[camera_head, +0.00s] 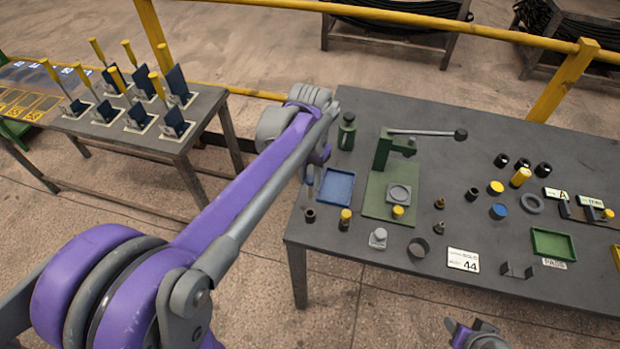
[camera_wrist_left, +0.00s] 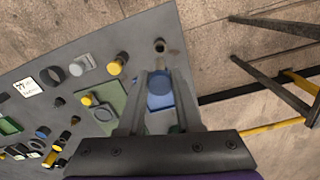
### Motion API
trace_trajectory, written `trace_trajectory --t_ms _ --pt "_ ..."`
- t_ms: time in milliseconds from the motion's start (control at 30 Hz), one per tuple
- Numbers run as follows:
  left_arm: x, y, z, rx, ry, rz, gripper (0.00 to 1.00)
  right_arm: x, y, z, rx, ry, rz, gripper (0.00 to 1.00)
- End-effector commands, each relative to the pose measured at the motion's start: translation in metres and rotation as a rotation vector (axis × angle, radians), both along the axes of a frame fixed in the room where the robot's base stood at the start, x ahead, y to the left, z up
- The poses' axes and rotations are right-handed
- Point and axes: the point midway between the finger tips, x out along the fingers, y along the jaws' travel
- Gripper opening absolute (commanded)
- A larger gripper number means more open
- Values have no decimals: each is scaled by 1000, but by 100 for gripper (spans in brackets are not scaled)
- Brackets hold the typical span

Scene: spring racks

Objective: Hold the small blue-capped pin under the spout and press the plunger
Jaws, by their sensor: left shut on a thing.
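The blue-capped pin (camera_wrist_left: 158,82) is held between the fingers of my left gripper (camera_wrist_left: 158,90), its round blue top facing the wrist camera. The gripper is shut on it, above the blue tray (camera_head: 337,187). In the head view the arm hides the pin. A dark green bottle (camera_head: 347,134), perhaps the one with the spout and plunger, stands behind the tray; I cannot make out either part. My right gripper (camera_head: 478,336) shows only in part at the bottom edge of the head view, away from the pin.
A green lever press (camera_head: 382,155) stands right of the tray. A black cup (camera_head: 310,214) and a yellow-capped pin (camera_head: 345,218) are in front of it. Further right are a green tray (camera_head: 553,244) and several small parts. A switch table (camera_head: 150,140) is at the left.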

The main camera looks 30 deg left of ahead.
Motion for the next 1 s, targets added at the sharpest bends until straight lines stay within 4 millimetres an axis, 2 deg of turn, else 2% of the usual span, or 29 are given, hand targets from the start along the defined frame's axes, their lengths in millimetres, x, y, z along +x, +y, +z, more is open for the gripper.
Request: trace_trajectory --t_ms 700,1000 --pt "0 0 30 0 -1 0 0 9 0 23 0 -18 0 50" --pt "0 0 31 0 0 0 0 9 0 23 0 -18 0 50"
